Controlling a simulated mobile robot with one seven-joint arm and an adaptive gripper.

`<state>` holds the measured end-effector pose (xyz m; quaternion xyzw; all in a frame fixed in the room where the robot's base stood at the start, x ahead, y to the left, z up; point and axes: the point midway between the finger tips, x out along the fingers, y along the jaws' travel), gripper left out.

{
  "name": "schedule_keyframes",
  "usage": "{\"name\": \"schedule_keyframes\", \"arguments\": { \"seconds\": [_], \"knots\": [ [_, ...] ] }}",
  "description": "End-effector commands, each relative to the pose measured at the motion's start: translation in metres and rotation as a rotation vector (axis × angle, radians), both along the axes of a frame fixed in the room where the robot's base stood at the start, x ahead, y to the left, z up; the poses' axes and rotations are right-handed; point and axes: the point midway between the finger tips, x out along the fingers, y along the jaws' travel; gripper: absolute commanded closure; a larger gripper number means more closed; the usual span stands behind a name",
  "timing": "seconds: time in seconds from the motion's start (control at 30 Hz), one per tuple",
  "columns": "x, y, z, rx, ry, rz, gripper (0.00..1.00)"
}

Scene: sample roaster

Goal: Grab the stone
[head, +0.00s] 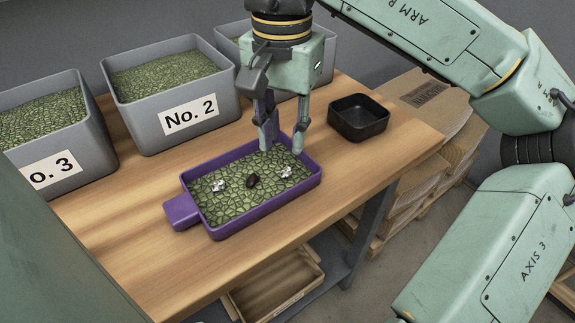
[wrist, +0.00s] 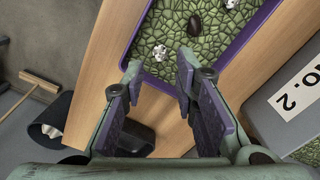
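A small dark rounded lump (head: 252,181), which looks like the stone, lies on the green beans near the middle of the purple tray (head: 259,225). It also shows in the wrist view (wrist: 194,28) at the top. Two pale, speckled, crumpled-looking pieces lie on the beans, one to its left (head: 219,186) and one to its right (head: 287,172). My gripper (head: 281,148) is over the tray's far right part, above the beans. In the wrist view its fingers (wrist: 160,74) are apart with nothing between them, and the dark lump lies beyond the fingertips.
Grey bins of green beans, one labelled No. 2 (head: 190,115), stand along the back and left of the wooden table. A small black open box (head: 358,118) stands right of the tray. The table in front of the tray is clear. A carton (head: 430,95) lies beyond the right edge.

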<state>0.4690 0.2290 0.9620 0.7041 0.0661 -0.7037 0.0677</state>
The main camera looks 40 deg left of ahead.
Motion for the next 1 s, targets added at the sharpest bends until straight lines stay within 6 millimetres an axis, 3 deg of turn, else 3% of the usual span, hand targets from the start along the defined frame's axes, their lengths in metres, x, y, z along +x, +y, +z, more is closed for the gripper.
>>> {"name": "schedule_keyframes", "arguments": {
  "seconds": [0.6, 0.87, 1.0],
  "knots": [
    [0.004, 0.001, -0.071, 0.003, 0.002, -0.001, 0.73],
    [0.004, 0.001, -0.076, 0.003, 0.001, -0.001, 0.73],
    [0.004, 0.001, -0.076, 0.003, 0.001, -0.001, 0.80]
  ]
}}
